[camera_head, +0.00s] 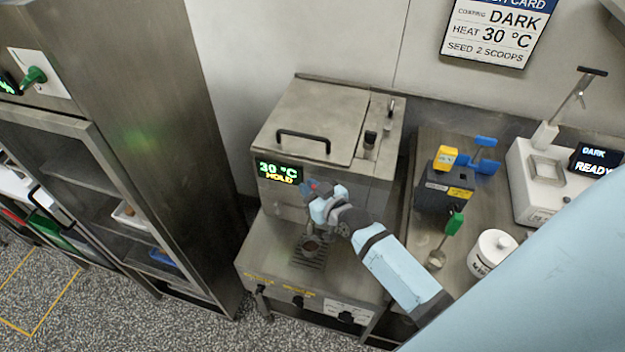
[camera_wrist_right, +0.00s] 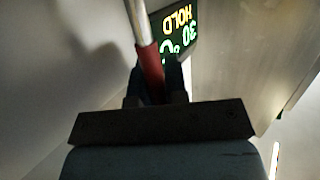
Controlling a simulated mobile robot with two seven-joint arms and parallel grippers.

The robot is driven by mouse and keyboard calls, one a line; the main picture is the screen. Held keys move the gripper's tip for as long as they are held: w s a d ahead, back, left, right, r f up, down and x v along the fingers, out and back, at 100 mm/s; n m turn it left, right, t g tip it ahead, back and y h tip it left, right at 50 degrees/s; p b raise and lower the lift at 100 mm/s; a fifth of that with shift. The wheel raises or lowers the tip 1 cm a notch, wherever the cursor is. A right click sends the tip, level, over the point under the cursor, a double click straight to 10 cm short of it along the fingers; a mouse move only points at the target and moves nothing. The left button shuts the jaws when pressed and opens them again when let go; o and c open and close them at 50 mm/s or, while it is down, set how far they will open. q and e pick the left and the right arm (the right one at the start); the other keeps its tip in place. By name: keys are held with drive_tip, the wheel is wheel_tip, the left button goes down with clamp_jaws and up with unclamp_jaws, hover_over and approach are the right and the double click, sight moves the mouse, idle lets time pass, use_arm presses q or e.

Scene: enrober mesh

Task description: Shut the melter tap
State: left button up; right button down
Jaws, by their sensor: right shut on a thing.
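The melter (camera_head: 310,125) is a steel box with a black-handled lid and a display (camera_head: 278,173) reading 30 °C HOLD; the display also shows in the right wrist view (camera_wrist_right: 178,32). The tap's red lever (camera_wrist_right: 152,72) with a bright metal rod stands between the dark fingers of my right gripper (camera_wrist_right: 156,86). In the head view my right gripper (camera_head: 312,196) is at the melter's front, below the display, shut on the lever and hiding most of the tap. My left gripper is not in view.
A tall steel cabinet (camera_head: 165,130) is at left.

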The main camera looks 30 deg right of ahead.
drive_tip(key=c, duration=1.4)
unclamp_jaws()
drive_tip(key=shift+s, duration=0.3)
drive_tip(key=b+v, duration=0.2)
drive_tip(key=v, duration=1.1)
drive_tip(key=shift+s, duration=0.1)
drive_tip(key=s+a+f+n+g+y+p, duration=0.1)
drive_tip(key=s+a+f+g+p, duration=0.1)
drive_tip(key=s+a+f+g, duration=0.2)
drive_tip(key=s+a+f, duration=0.3)
drive_tip(key=a+f, duration=0.4)
drive_tip(key=shift+s+a+n+g, duration=0.15)
drive_tip(key=shift+s+n+g, duration=0.15)
drive_tip(key=shift+s, duration=0.05)
